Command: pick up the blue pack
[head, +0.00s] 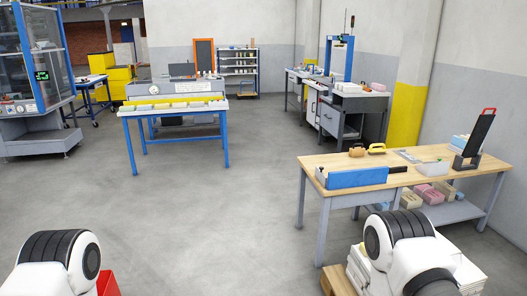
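A long blue block-shaped thing (357,177) lies along the front edge of the wooden-topped table (290,161) at right. I cannot tell whether it is a pack or the front of a bin. Smaller light-blue items (458,141) sit at the table's back right, and a bluish item lies on its lower shelf. I cannot tell which of these is the blue pack. Only white and black links of my two arms show at the bottom; neither gripper is in view.
A red bin (108,284) stands at lower left, partly hidden. A wooden pallet (338,281) with white stacks is at lower right. A blue-legged table (134,152) stands ahead, with workbenches behind. The grey floor between is clear.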

